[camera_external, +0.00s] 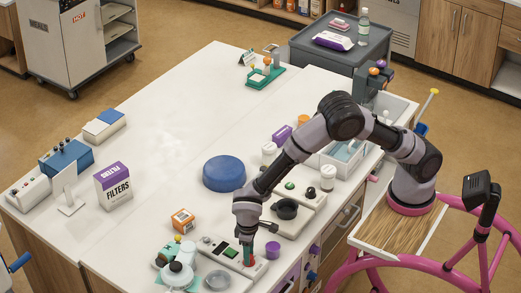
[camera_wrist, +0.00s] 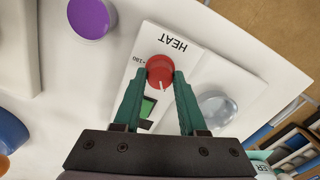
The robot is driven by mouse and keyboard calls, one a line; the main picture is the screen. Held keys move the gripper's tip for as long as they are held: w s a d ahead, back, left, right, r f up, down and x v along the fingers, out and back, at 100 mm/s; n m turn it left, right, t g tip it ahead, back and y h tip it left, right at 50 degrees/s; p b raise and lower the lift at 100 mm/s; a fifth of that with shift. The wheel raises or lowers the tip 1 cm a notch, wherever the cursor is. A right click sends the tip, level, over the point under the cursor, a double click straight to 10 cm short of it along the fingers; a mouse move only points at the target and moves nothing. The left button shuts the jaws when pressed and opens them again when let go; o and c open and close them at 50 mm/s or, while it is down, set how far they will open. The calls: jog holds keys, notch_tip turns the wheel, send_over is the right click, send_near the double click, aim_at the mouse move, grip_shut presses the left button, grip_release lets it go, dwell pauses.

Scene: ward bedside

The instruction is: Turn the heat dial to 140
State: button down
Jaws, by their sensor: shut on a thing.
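My gripper (camera_wrist: 160,78) is shut on the dial, one green finger on each side. In the external view my gripper (camera_external: 247,254) points down at the front of the counter, and the red dial (camera_external: 248,262) shows only in part between the fingers. A green display (camera_wrist: 148,107) on the panel is partly hidden by the left finger.
A purple round lid (camera_wrist: 92,17) lies near the panel, and a clear round dish (camera_wrist: 215,108) is on its other side. An orange box (camera_external: 184,220), a blue round lid (camera_external: 224,173) and a dark pan (camera_external: 286,208) stand around the arm.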

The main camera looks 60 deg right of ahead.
jog(key=shift+m, duration=0.4)
jog(key=shift+c, duration=2.3)
grip_release()
notch_tip(320, 180, up, 11)
jog(key=shift+f, duration=0.1)
